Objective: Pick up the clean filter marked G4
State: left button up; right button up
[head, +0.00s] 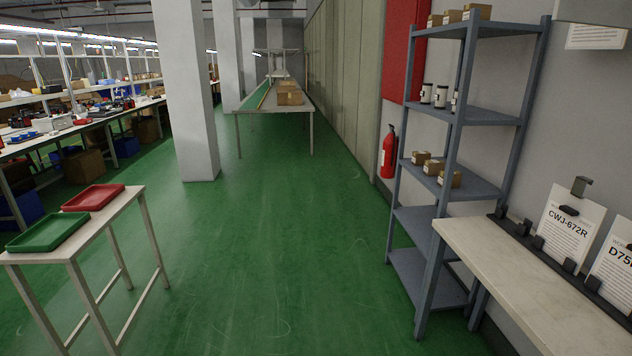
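No marking G4 is readable anywhere in the head view. Several small dark cylinders with white bands, possibly filters, stand upright on the upper-middle level of the blue-grey shelf rack (483,115) at the right. One cylinder (427,93) stands at the left, another cylinder (441,96) is beside it, and one more is partly hidden behind a rack post. Their labels are too small to read. Neither of my grippers is in view.
Cardboard boxes (449,179) sit on other rack levels. A bench (540,280) at the right holds document cards, one reading CWJ-672R (566,230). A small table at the left bears a green tray (48,232) and red tray (93,198). The green floor (270,240) between is clear.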

aim_at(440, 97)
jog(key=u, duration=0.1)
jog(key=i, duration=1.8)
jog(key=z, duration=1)
jog(key=i, duration=1.1)
jog(key=z, duration=1.05)
